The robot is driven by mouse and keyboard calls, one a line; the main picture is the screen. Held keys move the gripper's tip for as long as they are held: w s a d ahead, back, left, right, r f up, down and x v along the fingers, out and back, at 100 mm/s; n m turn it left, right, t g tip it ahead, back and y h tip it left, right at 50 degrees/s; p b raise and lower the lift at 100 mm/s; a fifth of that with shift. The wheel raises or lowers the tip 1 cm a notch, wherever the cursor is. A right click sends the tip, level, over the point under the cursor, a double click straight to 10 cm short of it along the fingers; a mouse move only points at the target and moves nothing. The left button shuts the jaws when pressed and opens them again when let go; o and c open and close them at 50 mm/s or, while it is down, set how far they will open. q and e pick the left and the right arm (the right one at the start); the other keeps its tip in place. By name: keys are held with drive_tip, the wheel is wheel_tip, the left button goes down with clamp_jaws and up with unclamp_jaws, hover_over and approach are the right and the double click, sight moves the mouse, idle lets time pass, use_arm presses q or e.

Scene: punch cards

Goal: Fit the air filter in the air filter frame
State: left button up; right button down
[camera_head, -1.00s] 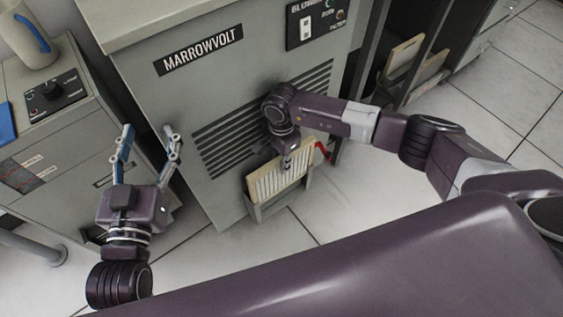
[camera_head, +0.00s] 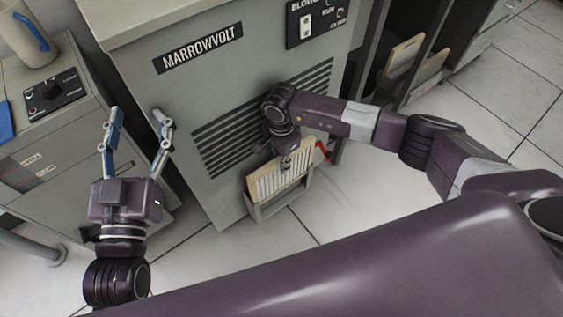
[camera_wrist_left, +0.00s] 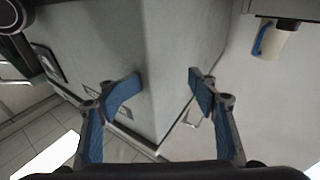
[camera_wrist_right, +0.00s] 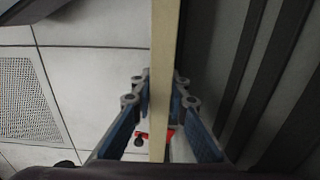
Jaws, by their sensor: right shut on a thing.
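The air filter (camera_head: 277,184) is a pleated cream panel with a pale border, low at the front of the grey machine. Its lower part stands in the grey air filter frame (camera_head: 262,213); whether it is fully seated cannot be told. My right gripper (camera_head: 288,160) is shut on the filter's upper edge. In the right wrist view the filter shows edge-on as a tan strip (camera_wrist_right: 164,60) between the fingers (camera_wrist_right: 158,105). My left gripper (camera_head: 137,115) is open and empty to the left of the machine; its two blue-padded fingers stand apart in the left wrist view (camera_wrist_left: 165,80).
The grey machine (camera_head: 192,100) has a MARROWVOLT label and louvre slots. A red handle (camera_head: 323,151) is right of the filter. More panels (camera_head: 404,55) stand in a rack at the back right. A grey cabinet (camera_head: 60,160) stands at left. The tiled floor in front is clear.

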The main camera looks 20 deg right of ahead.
use_arm(q)
wheel_tip(320, 180, up, 6)
drive_tip(key=s+t+h+b, duration=0.1)
drive_tip(key=t, duration=0.2)
drive_tip(key=shift+s+d+r, duration=0.15)
drive_tip(key=shift+s, duration=0.1)
idle(0.5)
drive_tip(key=s+r+t+h+b, duration=0.1)
drive_tip(key=s+r+t, duration=0.3)
drive_tip(key=r, duration=0.2)
drive_tip(key=shift+s+a+r+h, duration=0.15)
drive_tip(key=shift+s+a+h, duration=0.15)
drive_tip(key=shift+s, duration=0.1)
idle(1.1)
drive_tip(key=shift+b, duration=0.35)
